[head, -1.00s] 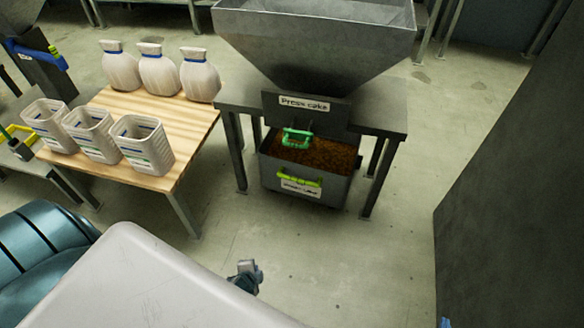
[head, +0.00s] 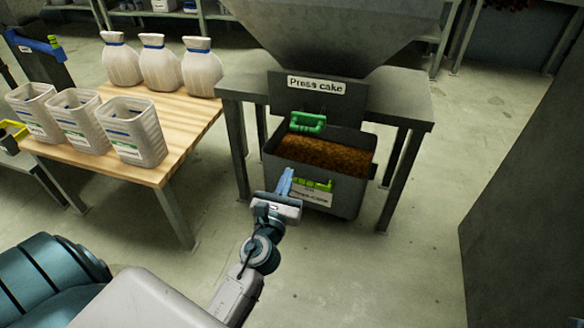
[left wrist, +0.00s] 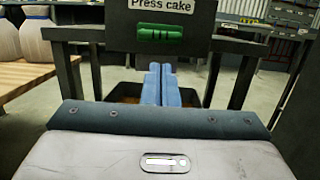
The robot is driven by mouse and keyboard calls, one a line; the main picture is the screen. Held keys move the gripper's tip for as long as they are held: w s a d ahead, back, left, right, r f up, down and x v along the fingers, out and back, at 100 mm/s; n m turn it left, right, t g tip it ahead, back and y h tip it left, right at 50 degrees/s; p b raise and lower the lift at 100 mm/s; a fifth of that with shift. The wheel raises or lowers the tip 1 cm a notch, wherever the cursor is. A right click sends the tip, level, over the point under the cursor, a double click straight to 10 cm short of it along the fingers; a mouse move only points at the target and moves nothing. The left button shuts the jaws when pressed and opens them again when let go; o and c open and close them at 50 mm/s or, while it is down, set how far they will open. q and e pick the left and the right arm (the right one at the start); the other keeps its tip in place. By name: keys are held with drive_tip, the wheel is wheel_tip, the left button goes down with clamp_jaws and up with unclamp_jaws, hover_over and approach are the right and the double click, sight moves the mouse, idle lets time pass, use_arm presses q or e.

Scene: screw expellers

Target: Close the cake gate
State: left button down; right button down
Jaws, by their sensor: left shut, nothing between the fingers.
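The cake gate is a dark plate (head: 350,98) labelled "Press cake" under the grey hopper, with a green handle (head: 307,122) at its lower edge. The gate also shows in the left wrist view (left wrist: 199,38), with its green handle (left wrist: 160,32) straight ahead. Below it stands a grey bin (head: 335,199) holding brown press cake (head: 325,154). My left gripper (head: 285,178) is shut and empty, in front of the bin's left side and apart from the green handle. Its blue fingers (left wrist: 161,82) lie together below the handle. My right gripper is not in view.
The hopper stand (head: 408,104) has legs on both sides of the bin. A wooden table (head: 180,125) with white containers (head: 132,128) and tied sacks (head: 201,72) stands at left. The floor to the right is clear up to a dark wall (head: 530,210).

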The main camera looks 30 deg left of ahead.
use_arm(q)
approach(308, 122)
drive_tip(key=w+r, duration=0.1)
drive_tip(key=w, duration=0.1)
drive_tip(key=shift+a+r+p, duration=0.1)
drive_tip(key=shift+a+p, duration=0.2)
drive_tip(key=shift+p, duration=0.05)
drive_tip(key=x, duration=0.3)
drive_tip(key=f+x, duration=0.1)
drive_tip(key=x, duration=0.1)
drive_tip(key=shift+w, duration=0.15)
drive_tip(key=shift+w+a, duration=0.1)
drive_tip(key=shift+w, duration=0.2)
drive_tip(key=shift+r, duration=0.3)
drive_tip(key=shift+a, duration=0.1)
